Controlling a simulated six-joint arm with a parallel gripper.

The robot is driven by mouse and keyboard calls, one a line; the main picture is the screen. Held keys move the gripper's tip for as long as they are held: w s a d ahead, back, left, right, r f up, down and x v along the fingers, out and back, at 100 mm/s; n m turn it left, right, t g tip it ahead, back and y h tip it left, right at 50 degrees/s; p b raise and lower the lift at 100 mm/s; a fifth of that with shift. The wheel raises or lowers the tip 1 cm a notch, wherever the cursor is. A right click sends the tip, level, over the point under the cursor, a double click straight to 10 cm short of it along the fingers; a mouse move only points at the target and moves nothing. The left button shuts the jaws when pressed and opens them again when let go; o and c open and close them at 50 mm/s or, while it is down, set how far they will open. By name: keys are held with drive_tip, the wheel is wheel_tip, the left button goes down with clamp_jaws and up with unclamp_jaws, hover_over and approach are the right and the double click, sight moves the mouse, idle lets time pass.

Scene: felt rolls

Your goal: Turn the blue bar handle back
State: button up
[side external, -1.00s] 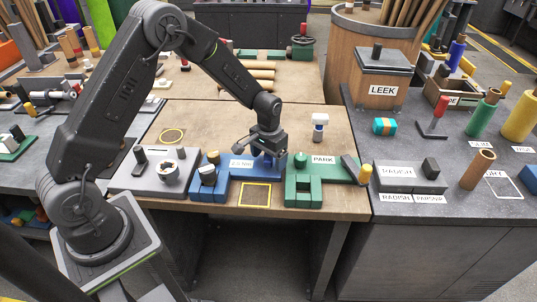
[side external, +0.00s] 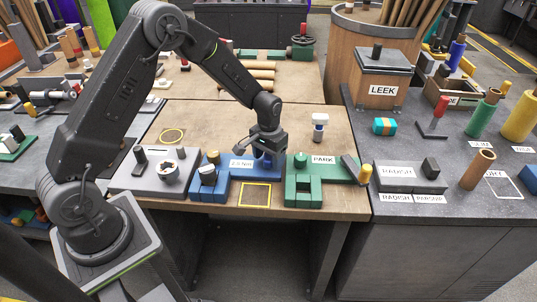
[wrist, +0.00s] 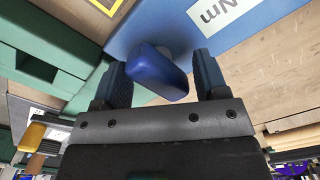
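The blue bar handle (wrist: 158,72) shows in the wrist view, a rounded dark blue bar lying at a slant between my two fingers. It stands on the lighter blue fixture (wrist: 235,45), which bears a white label ending in "Nm". In the side view the blue fixture (side external: 240,174) sits near the front of the wooden bench. My gripper (side external: 269,152) is over the right end of this fixture and points down, largely hiding the handle there. In the wrist view my gripper (wrist: 162,85) is open, with a finger on either side of the handle. Firm contact is not visible.
A green fixture (side external: 303,190) labelled PARK stands close to the right, with a yellow-tipped lever (side external: 364,174) beyond it. A grey fixture (side external: 155,171) is to the left. A yellow square outline (side external: 255,206) marks the bench in front. The bench behind is mostly clear.

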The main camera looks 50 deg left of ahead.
drive_tip(key=shift+o, duration=0.8)
drive_tip(key=shift+r, duration=2.5)
